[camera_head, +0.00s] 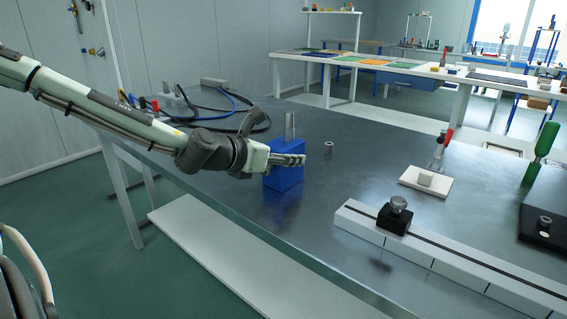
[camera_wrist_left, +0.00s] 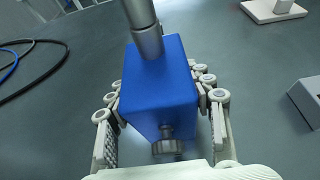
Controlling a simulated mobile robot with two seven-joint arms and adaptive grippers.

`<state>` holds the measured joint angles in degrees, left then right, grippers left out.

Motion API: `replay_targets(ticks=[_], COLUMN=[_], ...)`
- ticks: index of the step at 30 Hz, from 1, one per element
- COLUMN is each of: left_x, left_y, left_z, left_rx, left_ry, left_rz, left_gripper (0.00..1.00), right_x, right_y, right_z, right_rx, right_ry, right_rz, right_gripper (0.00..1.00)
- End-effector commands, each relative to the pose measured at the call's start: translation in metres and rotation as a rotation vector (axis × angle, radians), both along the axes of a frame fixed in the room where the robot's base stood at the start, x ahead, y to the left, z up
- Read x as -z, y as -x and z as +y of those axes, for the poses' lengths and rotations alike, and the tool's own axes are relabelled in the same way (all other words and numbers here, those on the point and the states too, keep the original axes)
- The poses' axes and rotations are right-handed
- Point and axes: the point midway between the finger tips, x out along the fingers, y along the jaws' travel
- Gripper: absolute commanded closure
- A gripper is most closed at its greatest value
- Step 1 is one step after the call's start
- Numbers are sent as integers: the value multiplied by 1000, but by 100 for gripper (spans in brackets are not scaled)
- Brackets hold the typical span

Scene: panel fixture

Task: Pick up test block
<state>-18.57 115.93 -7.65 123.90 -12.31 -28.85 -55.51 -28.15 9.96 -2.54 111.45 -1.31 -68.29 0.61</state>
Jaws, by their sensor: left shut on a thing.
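The test block is a blue box (camera_head: 285,179) with a grey metal post on top. It is on or just above the dark metal table, near its left front edge in the head view. My left gripper (camera_head: 290,160) reaches it from the left and is shut on it. In the left wrist view the block (camera_wrist_left: 160,85) sits between the two fingers of my left gripper (camera_wrist_left: 163,105), one on each side. A metal knob shows on the block's near face there. Whether the block's base touches the table is hard to tell. My right gripper is not in view.
A white rail (camera_head: 450,262) with a black clamp lies at the front right. A white plate (camera_head: 426,182) with a small block, a small metal cylinder (camera_head: 329,147) and a green-handled tool (camera_head: 541,150) are on the table. Cables (camera_head: 225,108) lie behind my left arm.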

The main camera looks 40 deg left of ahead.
Motion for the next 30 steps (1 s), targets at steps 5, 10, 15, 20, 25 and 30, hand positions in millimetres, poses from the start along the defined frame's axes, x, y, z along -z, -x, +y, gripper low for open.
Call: replay_targets(ticks=[5,10,15,20,25,30], left_x=[0,0,-3,-6,-19,-42], left_y=[0,0,-1,-1,-1,-1], left_z=[0,0,0,0,0,0], left_rx=[0,0,0,0,2,1], left_ry=[0,-1,-2,-3,-4,-7], left_rz=[0,0,-5,-5,-7,-9], left_gripper=[84,100,100,100,100,100], right_x=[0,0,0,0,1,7], right_y=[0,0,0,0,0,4], right_z=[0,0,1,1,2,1], right_rx=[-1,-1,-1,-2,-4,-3], right_ry=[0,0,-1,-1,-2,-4], right_rz=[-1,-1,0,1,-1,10], right_gripper=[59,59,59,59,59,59])
